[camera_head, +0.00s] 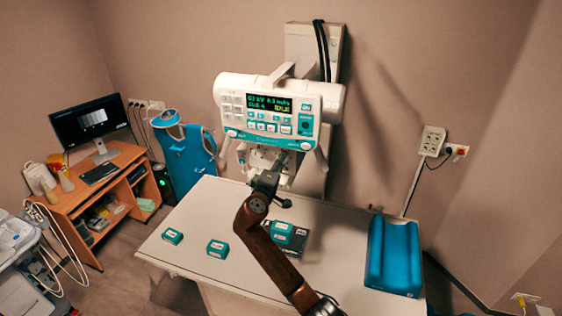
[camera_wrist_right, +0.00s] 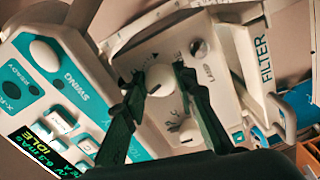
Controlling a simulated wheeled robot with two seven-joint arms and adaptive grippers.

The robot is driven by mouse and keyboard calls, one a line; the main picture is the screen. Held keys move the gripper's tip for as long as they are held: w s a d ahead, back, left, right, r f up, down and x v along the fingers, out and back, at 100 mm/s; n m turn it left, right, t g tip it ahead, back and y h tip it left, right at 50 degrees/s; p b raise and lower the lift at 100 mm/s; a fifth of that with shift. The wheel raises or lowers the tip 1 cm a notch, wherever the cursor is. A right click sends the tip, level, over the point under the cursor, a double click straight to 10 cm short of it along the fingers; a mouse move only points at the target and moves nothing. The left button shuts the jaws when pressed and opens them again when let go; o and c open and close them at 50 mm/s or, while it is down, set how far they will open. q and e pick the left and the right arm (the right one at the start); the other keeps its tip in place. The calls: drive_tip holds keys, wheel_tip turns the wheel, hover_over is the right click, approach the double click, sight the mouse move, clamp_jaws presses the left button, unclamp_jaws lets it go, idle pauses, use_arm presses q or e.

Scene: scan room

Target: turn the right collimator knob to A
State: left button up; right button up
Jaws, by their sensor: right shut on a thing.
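In the head view the collimator (camera_head: 268,160) hangs under the white control console (camera_head: 270,110). My right gripper (camera_head: 266,180) reaches up to its front, and the knobs there are too small or hidden to make out. In the right wrist view my right gripper (camera_wrist_right: 155,78) has its dark fingers on either side of the right collimator knob (camera_wrist_right: 160,80), a round white knob, and is shut on it. The knob's pointer and letter A are not readable. My left gripper is not in view.
A white table (camera_head: 190,255) stands below, with teal blocks (camera_head: 217,248) and a blue padded cradle (camera_head: 394,258). White handle bars flank the collimator; one is marked FILTER (camera_wrist_right: 264,60). The console lies close to the left finger in the wrist view.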

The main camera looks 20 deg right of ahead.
idle(0.4)
drive_tip(key=o, duration=1.2)
drive_tip(key=shift+a, duration=0.1)
drive_tip(key=shift+c, duration=0.2)
drive_tip(key=v, duration=1.2)
drive_tip(key=shift+w+f, duration=0.1)
